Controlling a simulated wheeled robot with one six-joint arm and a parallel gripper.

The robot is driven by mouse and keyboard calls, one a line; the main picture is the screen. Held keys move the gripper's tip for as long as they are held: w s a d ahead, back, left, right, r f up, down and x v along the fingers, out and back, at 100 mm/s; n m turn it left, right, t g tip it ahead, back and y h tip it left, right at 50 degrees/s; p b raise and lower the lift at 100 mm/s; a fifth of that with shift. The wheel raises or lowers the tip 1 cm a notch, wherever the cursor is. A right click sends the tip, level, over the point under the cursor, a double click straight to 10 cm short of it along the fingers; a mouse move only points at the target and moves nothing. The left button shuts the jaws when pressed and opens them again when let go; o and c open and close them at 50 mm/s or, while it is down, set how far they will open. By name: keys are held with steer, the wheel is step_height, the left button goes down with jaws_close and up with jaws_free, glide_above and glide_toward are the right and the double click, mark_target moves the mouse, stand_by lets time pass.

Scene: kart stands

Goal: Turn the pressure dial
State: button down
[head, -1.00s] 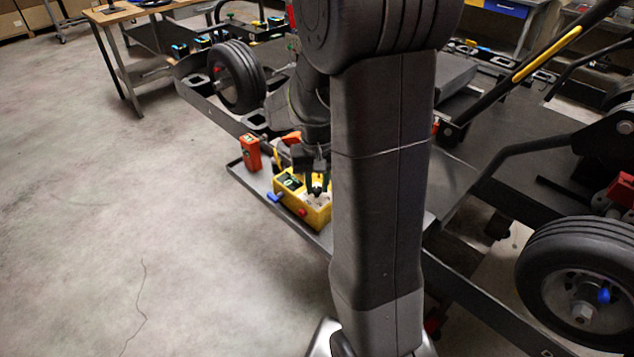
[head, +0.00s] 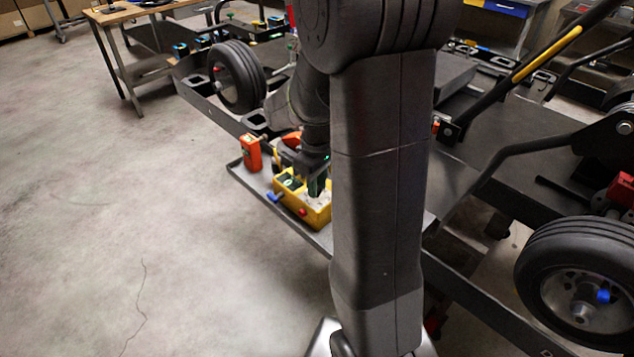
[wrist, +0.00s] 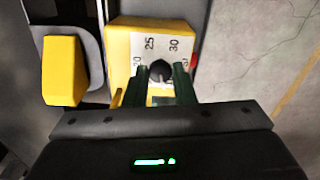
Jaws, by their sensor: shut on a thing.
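The pressure dial (wrist: 160,72) is a small dark knob on a white scale plate with printed numbers, among them 25 and 30. The plate is on the top of a yellow box (wrist: 117,45), which also shows in the head view (head: 314,217). My gripper (wrist: 161,75) is shut on the dial, with one green finger on each side of it. In the head view my gripper (head: 316,186) points down at the box and hides the dial. The lower part of the scale is covered by my fingers.
The box stands on a grey tray (head: 250,183) along the kart stand. An orange device (head: 250,153) stands left of the box. A blue part (head: 275,197) and a red button (head: 303,212) are on its front. Another yellow block (wrist: 62,70) shows in the wrist view. Open floor lies left.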

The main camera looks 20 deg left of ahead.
steer(key=shift+n, duration=1.2)
steer(key=c, duration=1.2)
jaws_free()
steer(key=shift+r, duration=0.1)
step_height(320, 180, up, 14)
steer(key=shift+f, duration=0.25)
step_height(320, 180, down, 14)
steer(key=shift+r, duration=0.15)
